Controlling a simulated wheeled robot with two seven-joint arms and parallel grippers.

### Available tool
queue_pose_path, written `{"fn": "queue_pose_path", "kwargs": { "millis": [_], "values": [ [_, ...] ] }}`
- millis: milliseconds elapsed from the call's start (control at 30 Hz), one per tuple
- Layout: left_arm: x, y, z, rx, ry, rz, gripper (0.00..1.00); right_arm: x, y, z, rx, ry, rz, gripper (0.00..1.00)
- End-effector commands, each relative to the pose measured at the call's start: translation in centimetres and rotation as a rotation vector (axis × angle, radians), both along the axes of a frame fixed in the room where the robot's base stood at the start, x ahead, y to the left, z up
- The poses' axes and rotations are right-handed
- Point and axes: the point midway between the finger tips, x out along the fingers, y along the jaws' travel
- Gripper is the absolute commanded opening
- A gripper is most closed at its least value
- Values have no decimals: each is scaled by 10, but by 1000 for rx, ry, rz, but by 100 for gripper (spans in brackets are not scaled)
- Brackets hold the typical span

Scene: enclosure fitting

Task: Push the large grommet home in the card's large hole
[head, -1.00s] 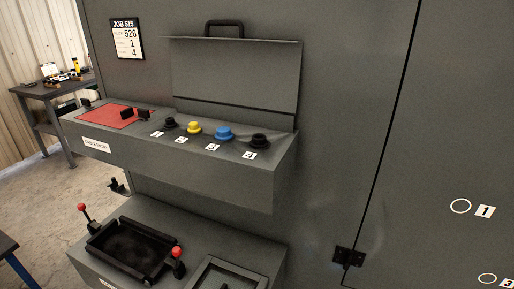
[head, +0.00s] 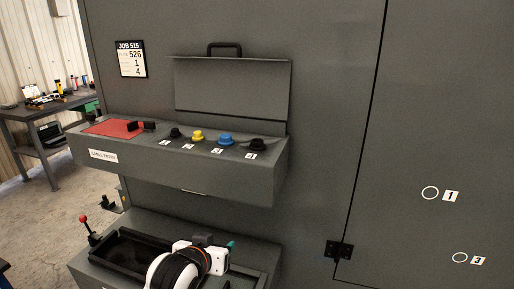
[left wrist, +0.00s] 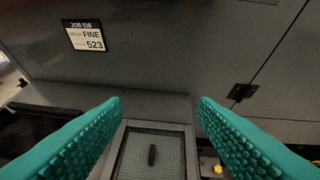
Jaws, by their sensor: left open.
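Several round plugs, which look like grommets, sit in a numbered row on the grey ledge in the head view: black (head: 174,132), yellow (head: 198,136), blue (head: 226,139) and black (head: 258,144). I cannot tell which is the large grommet. A job card (head: 131,59) reading JOB 515 hangs on the panel at upper left; no hole shows in it. My left gripper (left wrist: 160,103) is open and empty, its teal fingers spread over a framed mesh panel (left wrist: 135,155) with a small dark bar (left wrist: 152,155). In the head view it is below the ledge, apart from the plugs. My right gripper is not in view.
A red mat (head: 108,127) with black clips lies at the ledge's left. A raised lid (head: 230,90) stands behind the plugs. A black tray (head: 125,252) and red-knobbed lever (head: 84,219) are on the lower shelf.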

Motion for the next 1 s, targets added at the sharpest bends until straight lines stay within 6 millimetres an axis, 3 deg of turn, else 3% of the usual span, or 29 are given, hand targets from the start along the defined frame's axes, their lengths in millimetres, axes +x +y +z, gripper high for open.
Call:
{"fn": "queue_pose_path", "kwargs": {
  "millis": [33,200,300,400,600,1000],
  "values": [
    [14,-8,28,-9,-57,-10,54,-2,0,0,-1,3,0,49],
    [46,-35,117,-41,-228,-44,54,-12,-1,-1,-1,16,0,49],
    [55,-47,160,-54,-307,-61,54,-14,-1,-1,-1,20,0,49],
    [59,-55,186,-62,-354,-71,54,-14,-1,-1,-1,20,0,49],
    [69,-62,204,-66,-383,-77,54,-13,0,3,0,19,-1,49],
    [122,-79,195,-65,-383,-77,54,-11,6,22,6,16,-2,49]
  ]
}}
